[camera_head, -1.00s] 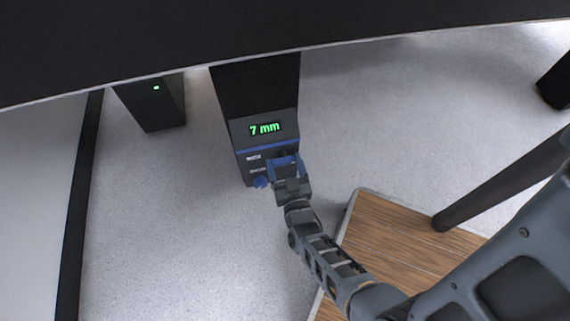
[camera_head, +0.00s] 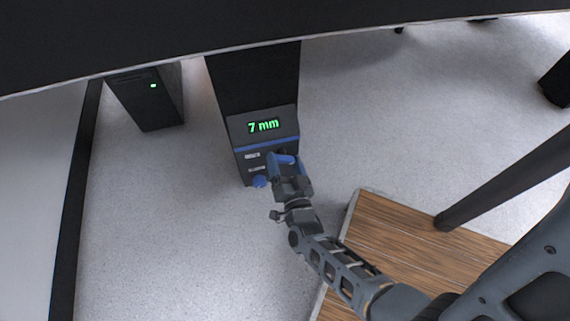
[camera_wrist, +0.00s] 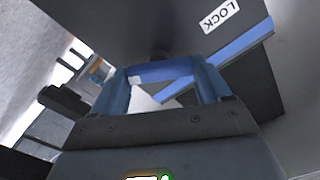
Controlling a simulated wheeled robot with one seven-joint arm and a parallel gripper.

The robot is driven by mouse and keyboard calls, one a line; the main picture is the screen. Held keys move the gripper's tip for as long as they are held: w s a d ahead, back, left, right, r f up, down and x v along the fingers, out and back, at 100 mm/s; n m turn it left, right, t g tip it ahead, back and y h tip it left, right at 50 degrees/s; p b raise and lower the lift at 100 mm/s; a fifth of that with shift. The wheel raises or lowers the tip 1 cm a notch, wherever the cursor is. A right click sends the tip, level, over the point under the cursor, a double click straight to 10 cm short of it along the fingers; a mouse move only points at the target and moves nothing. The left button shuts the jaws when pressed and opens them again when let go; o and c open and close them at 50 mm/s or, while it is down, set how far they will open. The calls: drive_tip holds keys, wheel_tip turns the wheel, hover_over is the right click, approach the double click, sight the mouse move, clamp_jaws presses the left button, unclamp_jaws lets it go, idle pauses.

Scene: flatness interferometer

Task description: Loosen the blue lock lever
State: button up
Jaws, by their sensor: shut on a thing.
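The grey instrument housing (camera_head: 263,112) has a green "7 mm" readout and a blue stripe. The blue lock lever (camera_head: 287,159) is on its lower front, at a dark hub. In the wrist view the lever (camera_wrist: 165,71) runs crosswise between the fingertips, below the dark hub, and is partly hidden by them. My gripper (camera_head: 286,168) has blue fingers and is shut on the lever; the fingers also show in the wrist view (camera_wrist: 162,82). A white LOCK label (camera_wrist: 220,15) sits on the panel to the upper right.
A blue knob (camera_head: 259,181) sits on the housing's lower left, close to my gripper. A dark box with a green light (camera_head: 148,100) stands to the left. A wooden platform (camera_head: 400,250) and a dark post (camera_head: 505,180) are at right. Speckled floor is open between.

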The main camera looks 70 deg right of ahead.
drive_tip(key=m+b, duration=0.2)
drive_tip(key=m, duration=0.3)
drive_tip(key=shift+f+m, duration=0.15)
drive_tip(key=shift+m, duration=0.15)
drive_tip(key=m+b, duration=0.1)
drive_tip(key=m, duration=0.4)
drive_tip(key=shift+s+b, duration=0.1)
drive_tip(key=shift+b, duration=0.3)
drive_tip(key=shift+m, duration=0.3)
drive_tip(key=o, duration=1)
drive_tip(key=shift+p+v, duration=0.8)
drive_tip(key=shift+v, duration=3.05)
